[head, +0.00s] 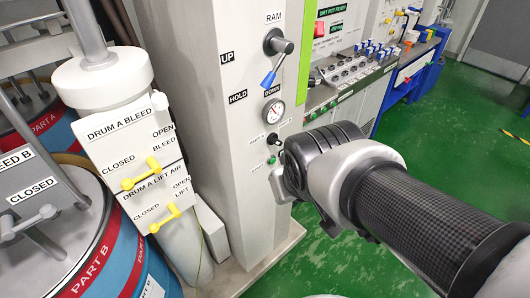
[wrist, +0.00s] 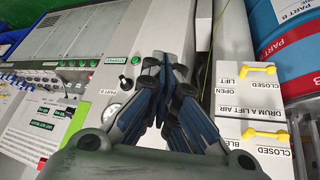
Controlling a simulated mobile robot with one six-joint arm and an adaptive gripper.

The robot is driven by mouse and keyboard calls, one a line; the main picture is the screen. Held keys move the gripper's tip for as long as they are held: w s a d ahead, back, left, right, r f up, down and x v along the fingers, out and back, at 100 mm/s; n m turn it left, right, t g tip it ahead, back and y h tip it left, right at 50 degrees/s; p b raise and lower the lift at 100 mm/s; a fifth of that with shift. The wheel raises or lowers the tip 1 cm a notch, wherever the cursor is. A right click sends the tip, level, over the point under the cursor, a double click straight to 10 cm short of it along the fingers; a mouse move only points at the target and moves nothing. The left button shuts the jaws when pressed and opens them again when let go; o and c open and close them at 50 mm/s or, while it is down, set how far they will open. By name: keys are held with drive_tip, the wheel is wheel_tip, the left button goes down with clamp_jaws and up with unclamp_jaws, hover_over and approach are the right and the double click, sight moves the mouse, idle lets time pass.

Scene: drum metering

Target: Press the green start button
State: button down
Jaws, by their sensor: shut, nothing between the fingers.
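The green start button (head: 271,160) is on the front of the grey column, below a black knob (head: 272,140). In the wrist view the green button (wrist: 135,60) shows just left of the fingertips, with a green label beside it. My gripper (head: 279,180) is close to the column face, just below and right of the button in the head view. In the wrist view my gripper (wrist: 166,58) has its dark blue fingers together, with nothing between them. I cannot tell whether the tips touch the column; no contact with the button shows.
A pressure gauge (head: 274,111) and a blue-tipped ram lever (head: 272,66) are above on the column. Drum valves with yellow handles (head: 141,174) stand at the left. A control panel (head: 348,72) is behind at the right. Green floor (head: 440,140) is open at the right.

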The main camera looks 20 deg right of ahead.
drive_tip(key=w+d+f+t+h+b, duration=0.1)
drive_tip(key=w+d+f+t+b, duration=0.1)
drive_tip(key=w+d+f, duration=0.9)
drive_tip(key=t+y+b, duration=0.2)
drive_tip(key=t+b, duration=0.1)
drive_tip(key=t, duration=0.1)
approach(273, 161)
drive_tip(key=s+d+f, duration=0.4)
drive_tip(key=d+f, duration=0.1)
drive_tip(key=f, duration=0.1)
drive_tip(key=shift+a+f+m, duration=0.15)
drive_tip(key=shift+f+m, duration=0.1)
drive_tip(key=shift+m, duration=0.05)
drive_tip(key=w+a, duration=0.3)
drive_tip(key=w, duration=0.5)
drive_tip(key=shift+w, duration=0.15)
drive_tip(key=shift+w+a, duration=0.15)
drive_tip(key=shift+w, duration=0.2)
